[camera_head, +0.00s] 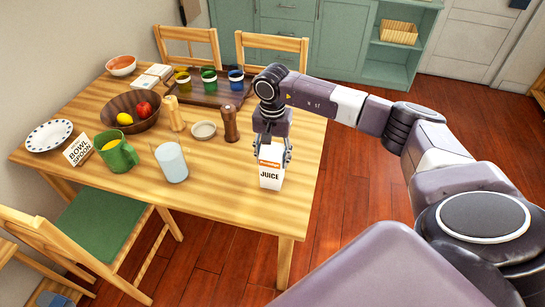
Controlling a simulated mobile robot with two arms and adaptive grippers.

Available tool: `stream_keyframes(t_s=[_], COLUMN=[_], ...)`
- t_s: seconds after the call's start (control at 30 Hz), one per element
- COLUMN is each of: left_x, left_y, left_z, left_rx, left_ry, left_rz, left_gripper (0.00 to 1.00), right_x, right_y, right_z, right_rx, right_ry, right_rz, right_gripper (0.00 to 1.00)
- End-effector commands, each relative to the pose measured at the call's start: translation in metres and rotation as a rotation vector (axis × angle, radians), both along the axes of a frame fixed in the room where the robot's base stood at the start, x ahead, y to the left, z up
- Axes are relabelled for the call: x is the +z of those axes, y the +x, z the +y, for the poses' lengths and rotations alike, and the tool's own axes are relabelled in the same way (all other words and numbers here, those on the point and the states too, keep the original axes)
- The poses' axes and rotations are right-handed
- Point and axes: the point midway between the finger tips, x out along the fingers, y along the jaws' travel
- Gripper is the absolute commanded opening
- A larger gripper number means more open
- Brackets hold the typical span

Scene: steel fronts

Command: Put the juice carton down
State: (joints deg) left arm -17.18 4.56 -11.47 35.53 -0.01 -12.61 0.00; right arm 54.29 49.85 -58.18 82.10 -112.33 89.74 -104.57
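The white juice carton (271,179), with an orange band and the word JUICE, is upright at the right side of the wooden table (225,207). My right gripper (273,158) points down over it, its fingers on either side of the carton's upper part, and looks shut on it. I cannot tell for sure whether the carton's base touches the tabletop. My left gripper is not in view.
A pepper mill (231,124), a small dish (204,130) and a glass (172,163) stand left of the carton. A tray (208,98) with several cups is behind. The tabletop between glass and carton is clear. The table's right edge is close.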

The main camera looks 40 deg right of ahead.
Motion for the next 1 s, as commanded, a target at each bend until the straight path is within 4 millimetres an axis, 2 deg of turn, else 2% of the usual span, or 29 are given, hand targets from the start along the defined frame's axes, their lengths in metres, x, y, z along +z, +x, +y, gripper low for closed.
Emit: stream_keyframes(t_s=[0.03,0.13,0.4,0.5,0.57,1.0], left_x=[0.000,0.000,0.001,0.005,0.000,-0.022], left_y=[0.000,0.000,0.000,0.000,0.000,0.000], left_z=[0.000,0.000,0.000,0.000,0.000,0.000], left_rx=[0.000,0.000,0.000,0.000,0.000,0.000], left_ry=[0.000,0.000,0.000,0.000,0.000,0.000], left_rz=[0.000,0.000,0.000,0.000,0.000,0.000], left_gripper=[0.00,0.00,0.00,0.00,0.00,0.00], right_x=[0.000,0.000,0.000,0.005,0.009,0.098], right_y=[0.000,0.000,0.000,0.000,0.001,0.001], right_z=[0.000,0.000,0.000,0.000,-0.001,0.000], right_rx=[0.000,0.000,0.000,0.000,-0.001,-0.001], right_ry=[-0.001,-0.001,-0.001,-0.001,-0.001,0.000], right_rz=[0.001,0.001,0.001,0.001,-0.002,-0.004], right_gripper=[0.55,0.66,0.66,0.66,0.66,0.66])
